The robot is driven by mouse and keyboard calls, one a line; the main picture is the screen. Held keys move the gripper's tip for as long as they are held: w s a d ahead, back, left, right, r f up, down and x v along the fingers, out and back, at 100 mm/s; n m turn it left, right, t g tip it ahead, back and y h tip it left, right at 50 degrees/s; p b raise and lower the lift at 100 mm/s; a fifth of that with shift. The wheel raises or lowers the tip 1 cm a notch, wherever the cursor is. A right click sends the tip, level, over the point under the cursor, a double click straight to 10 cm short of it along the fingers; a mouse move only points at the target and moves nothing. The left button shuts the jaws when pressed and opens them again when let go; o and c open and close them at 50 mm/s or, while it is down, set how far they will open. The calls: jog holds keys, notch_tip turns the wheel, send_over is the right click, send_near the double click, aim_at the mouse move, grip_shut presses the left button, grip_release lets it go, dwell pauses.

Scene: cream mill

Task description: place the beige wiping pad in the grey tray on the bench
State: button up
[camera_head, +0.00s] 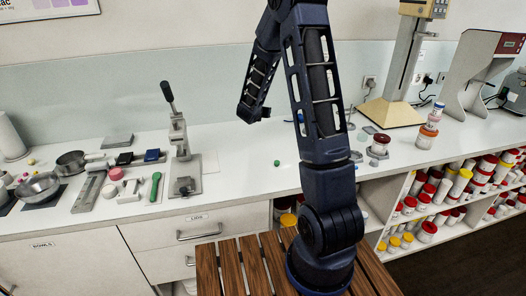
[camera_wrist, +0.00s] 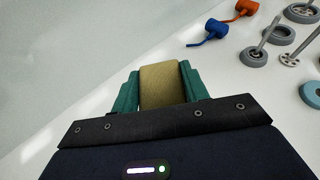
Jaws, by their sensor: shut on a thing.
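My gripper (camera_wrist: 160,82) has teal fingers and is shut on the beige wiping pad (camera_wrist: 160,86) in the wrist view. The pad sits between the fingers, over the pale bench top. I cannot surely pick out the grey tray. A long grey piece (camera_head: 88,192) at the left of the bench and a flat grey piece (camera_head: 117,141) near the wall are both grey and shallow. Neither shows in the wrist view.
In the wrist view, blue (camera_wrist: 212,31) and orange (camera_wrist: 243,8) tools and grey wheel-like pieces (camera_wrist: 253,57) lie at right. Bare bench shows mid-left of my arm.

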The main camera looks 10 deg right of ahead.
jog(key=s+r+m+g+h, duration=0.3)
jog(key=s+r+m+h, duration=0.1)
jog(key=s+r, duration=0.25)
jog(key=r+m+g+h, duration=0.1)
jog(key=m+g, duration=0.2)
send_over(266, 154)
jog(key=f, duration=1.9)
jog(key=shift+w+d+f, duration=0.1)
jog(key=shift+w+f, duration=0.05)
jog(key=shift+w, duration=0.05)
jog(key=shift+f, duration=0.15)
jog(key=o, duration=1)
